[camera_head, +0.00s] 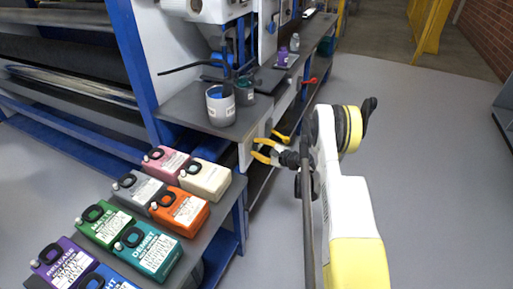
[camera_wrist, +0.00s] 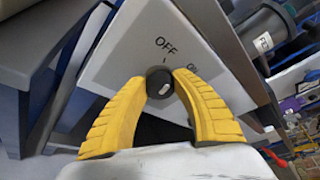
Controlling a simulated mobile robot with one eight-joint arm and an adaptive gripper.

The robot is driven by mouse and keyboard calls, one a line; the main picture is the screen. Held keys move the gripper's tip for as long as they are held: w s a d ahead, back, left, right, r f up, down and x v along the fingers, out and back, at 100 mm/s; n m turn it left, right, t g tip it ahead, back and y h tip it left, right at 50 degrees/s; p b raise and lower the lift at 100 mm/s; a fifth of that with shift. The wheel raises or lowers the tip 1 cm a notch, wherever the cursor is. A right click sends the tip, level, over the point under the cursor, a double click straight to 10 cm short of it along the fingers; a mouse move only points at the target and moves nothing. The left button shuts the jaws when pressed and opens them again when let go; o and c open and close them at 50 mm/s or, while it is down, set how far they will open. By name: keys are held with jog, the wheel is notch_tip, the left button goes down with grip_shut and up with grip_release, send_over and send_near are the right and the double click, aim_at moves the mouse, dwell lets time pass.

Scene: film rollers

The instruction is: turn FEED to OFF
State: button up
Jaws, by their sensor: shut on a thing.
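A light grey panel (camera_wrist: 125,52) fills the middle of the wrist view, with the printed words OFF and, to its right, ON. A round black knob (camera_wrist: 160,82) with a short pale mark is on the panel below OFF. My gripper (camera_wrist: 160,86) has its two yellow fingers closed on either side of the knob, touching it. The pale mark's exact direction is hard to tell. No FEED label is readable. In the head view my gripper (camera_head: 266,152) is at the panel under the bench's front edge, and its arm hides part of that area.
Several coloured jugs (camera_head: 180,210) stand on the low shelf at the left. A white-and-blue pot (camera_head: 221,105) stands on the grey bench (camera_head: 185,108) above the panel. The floor at the right is clear.

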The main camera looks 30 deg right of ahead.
jog(key=shift+n+t, duration=0.6)
jog(key=shift+n, duration=0.6)
jog(key=o, duration=1.2)
